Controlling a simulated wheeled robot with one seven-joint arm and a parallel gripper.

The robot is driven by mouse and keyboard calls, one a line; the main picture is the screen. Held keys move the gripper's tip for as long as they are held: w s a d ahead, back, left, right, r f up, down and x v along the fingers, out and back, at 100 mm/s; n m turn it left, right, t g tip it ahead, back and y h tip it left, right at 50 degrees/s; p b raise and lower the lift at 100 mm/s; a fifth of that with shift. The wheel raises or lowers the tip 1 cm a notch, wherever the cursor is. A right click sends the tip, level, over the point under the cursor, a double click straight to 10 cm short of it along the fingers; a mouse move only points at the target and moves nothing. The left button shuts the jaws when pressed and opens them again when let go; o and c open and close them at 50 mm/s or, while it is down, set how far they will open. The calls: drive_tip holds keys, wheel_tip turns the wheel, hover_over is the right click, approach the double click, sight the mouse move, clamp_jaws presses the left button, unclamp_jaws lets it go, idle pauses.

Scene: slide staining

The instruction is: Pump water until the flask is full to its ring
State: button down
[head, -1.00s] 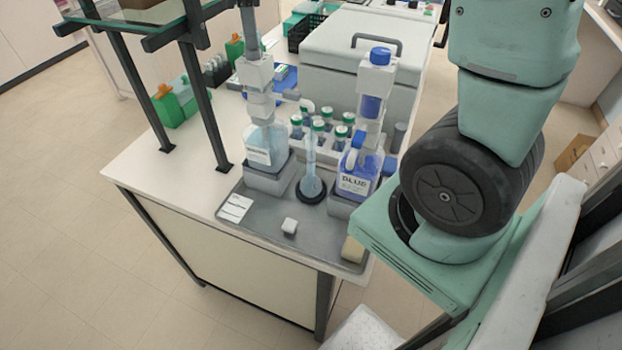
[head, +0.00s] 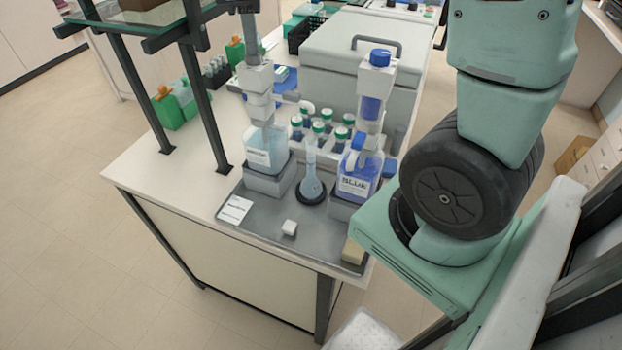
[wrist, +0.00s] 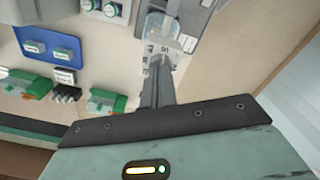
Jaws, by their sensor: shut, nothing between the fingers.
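The flask (head: 312,186) stands upright in a dark round base on the grey tray (head: 262,236). Pale blue liquid shows in its bulb; its ring and exact level are too small to make out. The bottle of pale liquid (head: 266,150) stands on a grey block left of the flask, with a grey-white pump (head: 259,82) on top. My gripper (head: 251,60) is shut and empty, pointing down with its fingertips at the pump top. The wrist view shows my dark fingers (wrist: 157,82) together; they partly hide what lies below.
A bottle labelled blue (head: 358,180) with a blue-capped pump stands right of the flask. Green-capped bottles (head: 319,128) stand behind. A small white block (head: 289,228) lies on the tray. Shelf posts (head: 205,110) rise at the left.

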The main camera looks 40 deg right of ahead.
drive_tip(key=shift+s, duration=0.1)
drive_tip(key=shift+r+p, duration=2.55)
drive_tip(key=shift+r, duration=0.3)
wheel_tip(320, 180, up, 5)
drive_tip(key=p, duration=0.4)
